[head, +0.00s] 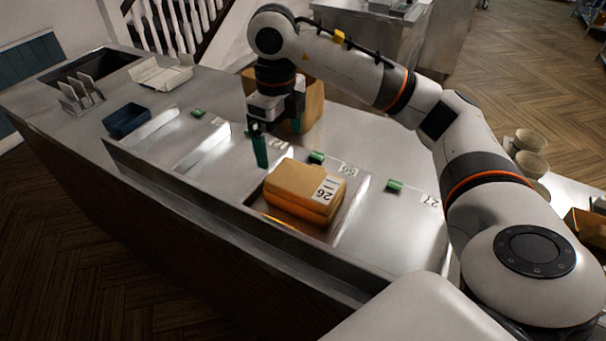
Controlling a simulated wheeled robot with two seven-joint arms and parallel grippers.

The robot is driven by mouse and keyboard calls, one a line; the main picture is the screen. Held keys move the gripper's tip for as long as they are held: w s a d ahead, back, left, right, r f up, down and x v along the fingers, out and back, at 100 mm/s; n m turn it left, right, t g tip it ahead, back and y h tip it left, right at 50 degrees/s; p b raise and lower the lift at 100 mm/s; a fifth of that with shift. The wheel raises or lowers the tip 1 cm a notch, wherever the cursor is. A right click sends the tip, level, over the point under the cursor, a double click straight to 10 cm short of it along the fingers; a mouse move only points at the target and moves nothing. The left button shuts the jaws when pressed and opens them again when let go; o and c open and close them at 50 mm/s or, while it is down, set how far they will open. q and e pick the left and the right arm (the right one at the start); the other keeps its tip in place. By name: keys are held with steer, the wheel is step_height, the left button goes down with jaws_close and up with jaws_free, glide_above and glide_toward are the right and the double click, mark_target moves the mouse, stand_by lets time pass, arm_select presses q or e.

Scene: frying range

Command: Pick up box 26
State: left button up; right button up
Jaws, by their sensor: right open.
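Box 26 (291,188) is a closed tan carton with a white label reading 26. It sits in a shallow recess of the metal counter, at the middle of the head view. My right gripper (279,138) points down beyond the box and slightly to its left in the picture. Its green-tipped fingers are apart with nothing between them, and it does not appear to touch the box. My left gripper is not in view.
A brown bag or box (316,103) stands behind my right gripper, partly hidden. Green clips (394,186) with number tags line the metal counter (375,235). A dark blue tray (126,120), an open white carton (161,74) and a rack (80,94) stand at the left.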

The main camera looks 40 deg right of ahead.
mark_target(283, 169)
steer(key=shift+w+d+f, duration=0.15)
steer(key=shift+w+f, duration=0.1)
steer(key=shift+f, duration=0.35)
steer(key=shift+w+d+f, duration=0.15)
steer(key=shift+w+f, duration=0.05)
steer(key=shift+f, duration=0.4)
steer(key=f, duration=0.1)
steer(key=f+p, duration=0.1)
steer(key=f, duration=0.3)
steer(key=shift+s+a+p, duration=0.1)
steer(key=shift+s+p, duration=0.2)
steer(key=f+p, duration=0.1)
steer(key=f, duration=0.1)
steer(key=s+f+p, duration=0.1)
steer(key=f, duration=0.1)
steer(key=shift+f, duration=0.65)
steer(key=shift+w, duration=0.1)
steer(key=c, duration=1.1)
